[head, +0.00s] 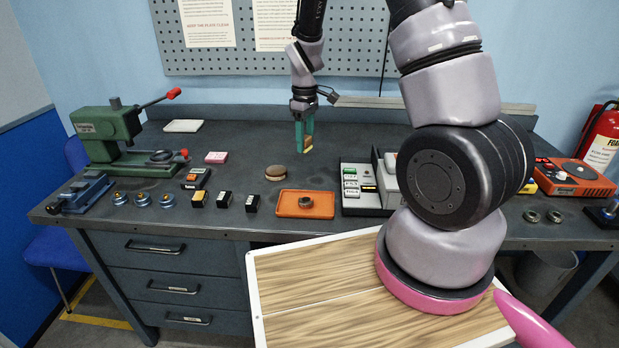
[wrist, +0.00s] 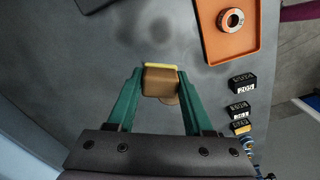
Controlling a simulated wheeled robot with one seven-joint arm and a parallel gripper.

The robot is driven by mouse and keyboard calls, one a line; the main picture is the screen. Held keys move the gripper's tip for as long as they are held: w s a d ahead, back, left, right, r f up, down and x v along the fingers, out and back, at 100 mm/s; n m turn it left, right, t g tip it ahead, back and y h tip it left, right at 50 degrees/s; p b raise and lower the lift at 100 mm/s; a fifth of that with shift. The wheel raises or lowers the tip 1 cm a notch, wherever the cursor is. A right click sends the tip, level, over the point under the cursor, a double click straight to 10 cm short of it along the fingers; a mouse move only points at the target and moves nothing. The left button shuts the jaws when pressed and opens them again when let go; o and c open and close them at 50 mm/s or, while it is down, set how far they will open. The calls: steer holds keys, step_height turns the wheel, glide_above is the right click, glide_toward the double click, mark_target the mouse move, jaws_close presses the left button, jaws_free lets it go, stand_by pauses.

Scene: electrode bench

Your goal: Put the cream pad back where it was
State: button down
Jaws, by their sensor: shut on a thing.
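My gripper (head: 305,143) is shut on a small tan block with a yellow edge, held between its green fingers. This block shows in the head view (head: 308,144) and in the wrist view (wrist: 161,82). It appears to hang above the dark bench top. A pale cream, flat slab (head: 183,126) lies at the back left of the bench, apart from my gripper. I cannot tell for sure whether the held block or this slab is the cream pad. A round tan pad with a dark band (head: 276,173) lies on the bench, left and in front of my gripper.
An orange tray (head: 290,208) with a metal ring stands in front. Several small dark blocks (head: 225,200) lie left of it. A grey organizer (head: 362,206) is to the right. A pink pad (head: 216,157) and a green machine (head: 105,133) are left. The bench behind the round pad is clear.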

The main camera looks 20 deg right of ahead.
mark_target(305, 178)
steer(key=shift+s+a+f+n, duration=0.15)
steer(key=shift+f+n, duration=0.1)
steer(key=shift+n, duration=0.15)
step_height(305, 178, down, 9)
steer(key=shift+f, duration=0.1)
steer(key=shift+c, duration=1.5)
jaws_free()
